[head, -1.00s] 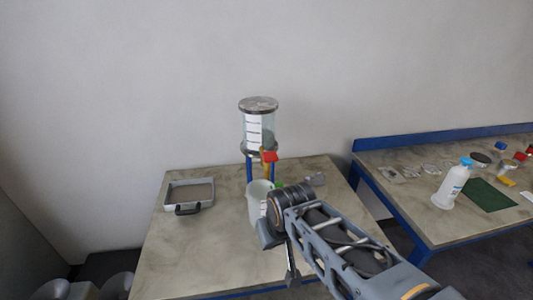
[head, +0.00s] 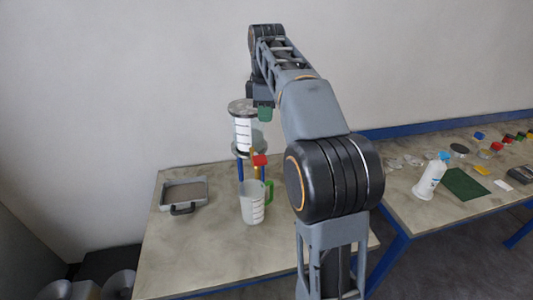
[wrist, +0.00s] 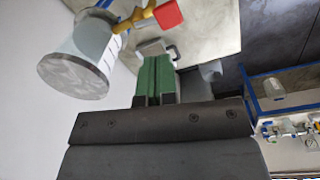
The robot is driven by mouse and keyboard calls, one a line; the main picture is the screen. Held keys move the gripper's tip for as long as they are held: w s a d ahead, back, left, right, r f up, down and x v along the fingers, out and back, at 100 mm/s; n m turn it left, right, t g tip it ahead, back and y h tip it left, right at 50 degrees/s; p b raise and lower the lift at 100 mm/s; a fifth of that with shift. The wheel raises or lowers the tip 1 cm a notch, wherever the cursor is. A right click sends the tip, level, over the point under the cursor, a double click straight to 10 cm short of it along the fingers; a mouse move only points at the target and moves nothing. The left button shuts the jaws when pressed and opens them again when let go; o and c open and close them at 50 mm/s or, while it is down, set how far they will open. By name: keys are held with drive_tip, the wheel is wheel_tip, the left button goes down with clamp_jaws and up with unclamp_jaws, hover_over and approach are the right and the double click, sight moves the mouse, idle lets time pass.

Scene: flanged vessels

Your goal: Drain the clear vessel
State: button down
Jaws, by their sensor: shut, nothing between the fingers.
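The clear vessel (head: 243,135) is an upright cylinder with a grey lid and a white scale strip, on blue legs. It also shows in the wrist view (wrist: 80,62). Its liquid level is hard to tell. Below it a yellow valve carries a red handle (head: 260,160), also seen in the wrist view (wrist: 168,14). A translucent jug (head: 252,203) with a green handle stands on the table below the valve. My gripper (head: 265,114) is high, at the upper right of the vessel in the head view. Its green fingers (wrist: 154,78) are shut and empty, apart from the valve handle.
A grey tray (head: 184,192) with a dark handle lies at the table's left. A second bench at right holds a white bottle (head: 430,178), a green mat (head: 465,183) and several small parts. The table's front (head: 205,250) is clear. My arm hides the table's right side.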

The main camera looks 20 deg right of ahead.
sight(267, 162)
drive_tip(key=s+n, duration=0.1)
drive_tip(key=r+n, duration=0.1)
drive_tip(key=n, duration=0.1)
drive_tip(key=shift+s+a+r+g, duration=0.15)
drive_tip(key=shift+s+a+g, duration=0.05)
drive_tip(key=shift+s+g, duration=0.2)
wheel_tip(267, 162, down, 14)
idle(0.7)
